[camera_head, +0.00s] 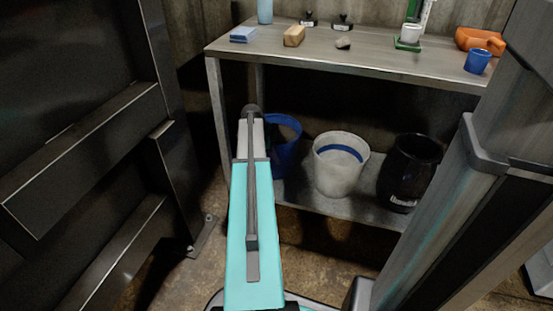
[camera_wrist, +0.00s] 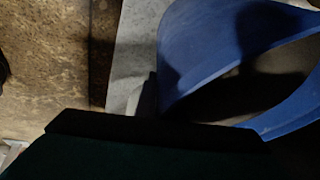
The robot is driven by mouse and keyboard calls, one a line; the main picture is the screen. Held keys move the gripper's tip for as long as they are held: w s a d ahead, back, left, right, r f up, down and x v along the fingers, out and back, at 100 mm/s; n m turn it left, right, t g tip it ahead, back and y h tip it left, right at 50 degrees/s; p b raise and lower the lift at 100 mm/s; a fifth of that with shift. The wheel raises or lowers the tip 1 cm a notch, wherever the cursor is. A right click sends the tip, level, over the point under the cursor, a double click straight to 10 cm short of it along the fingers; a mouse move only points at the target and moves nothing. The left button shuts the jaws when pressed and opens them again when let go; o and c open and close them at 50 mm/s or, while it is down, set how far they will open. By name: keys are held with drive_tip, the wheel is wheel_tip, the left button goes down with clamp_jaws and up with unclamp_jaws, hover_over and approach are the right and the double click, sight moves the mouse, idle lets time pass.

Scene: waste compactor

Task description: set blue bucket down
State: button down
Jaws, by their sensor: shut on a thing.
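The blue bucket (camera_head: 284,150) is at the left end of the table's lower shelf (camera_head: 350,208), partly hidden behind my arm in the head view. In the wrist view the bucket (camera_wrist: 195,55) fills the right side, with its open mouth showing. My gripper (camera_wrist: 150,98) is shut on the bucket at its rim; only a light finger shows beside the blue wall. In the head view my arm hides the gripper. I cannot tell whether the bucket's base touches the shelf.
A white bucket (camera_head: 338,172) and a black bucket (camera_head: 408,172) stand to the right on the lower shelf. The tabletop (camera_head: 350,65) holds a sponge, a brush, a blue cup (camera_head: 477,61) and other small things. A dark metal frame (camera_head: 85,140) is at left.

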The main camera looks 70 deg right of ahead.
sight(279, 166)
drive_tip(key=shift+d+r, duration=0.15)
drive_tip(key=shift+f+b, duration=1.15)
drive_tip(key=shift+f, duration=0.5)
drive_tip(key=c, duration=2.3)
unclamp_jaws()
drive_tip(key=shift+f, duration=0.3)
drive_tip(key=o, duration=0.5)
drive_tip(key=shift+c, duration=0.2)
drive_tip(key=shift+r, duration=0.1)
drive_tip(key=shift+r, duration=0.1)
drive_tip(key=p+v, duration=0.4)
drive_tip(key=v, duration=0.8)
drive_tip(key=shift+s, duration=0.15)
